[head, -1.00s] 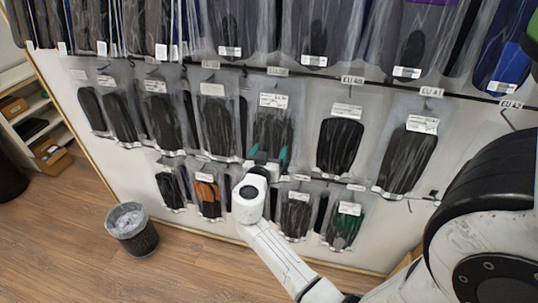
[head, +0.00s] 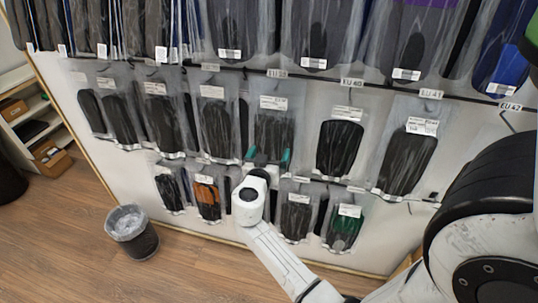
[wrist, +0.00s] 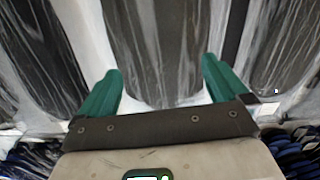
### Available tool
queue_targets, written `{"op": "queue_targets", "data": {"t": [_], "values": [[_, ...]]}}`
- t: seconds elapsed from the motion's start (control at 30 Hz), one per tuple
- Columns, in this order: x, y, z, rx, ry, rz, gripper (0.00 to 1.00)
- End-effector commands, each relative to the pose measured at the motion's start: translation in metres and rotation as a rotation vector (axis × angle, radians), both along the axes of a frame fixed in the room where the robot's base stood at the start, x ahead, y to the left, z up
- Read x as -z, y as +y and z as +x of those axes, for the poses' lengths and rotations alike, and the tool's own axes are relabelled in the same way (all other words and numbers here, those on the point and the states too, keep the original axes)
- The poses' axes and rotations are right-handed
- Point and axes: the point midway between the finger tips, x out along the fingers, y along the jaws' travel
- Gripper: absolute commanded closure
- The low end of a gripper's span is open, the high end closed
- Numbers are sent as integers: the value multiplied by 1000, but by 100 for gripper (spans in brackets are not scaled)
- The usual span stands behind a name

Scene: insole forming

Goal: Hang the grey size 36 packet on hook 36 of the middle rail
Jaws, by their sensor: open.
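My gripper (head: 268,158) is open, with green fingers. It is at the lower end of a clear packet with a dark insole (head: 273,130) hanging from the middle rail (head: 330,80). In the wrist view, my gripper (wrist: 163,88) has its fingers spread on either side of this packet's lower end (wrist: 160,55), and a gap shows between them and the dark insole. The packet's size print is too small to read, so I cannot tell whether it is the size 36 one. The hook 36 label is not readable.
A lower row of packets (head: 207,197) hangs below. A waste bin (head: 132,232) stands on the floor at left, beyond which are shelves (head: 35,120).

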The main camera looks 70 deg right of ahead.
Motion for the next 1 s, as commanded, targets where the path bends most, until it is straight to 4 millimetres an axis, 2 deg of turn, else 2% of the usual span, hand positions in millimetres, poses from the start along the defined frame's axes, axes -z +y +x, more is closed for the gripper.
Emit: {"op": "queue_targets", "data": {"t": [0.17,0.5,0.7,1.0], "values": [[0,11,0,-2,0,-1,0],[-5,73,-5,-4,0,-1,0],[-10,99,-8,-3,0,-1,0],[-12,107,-9,0,0,0,0]]}}
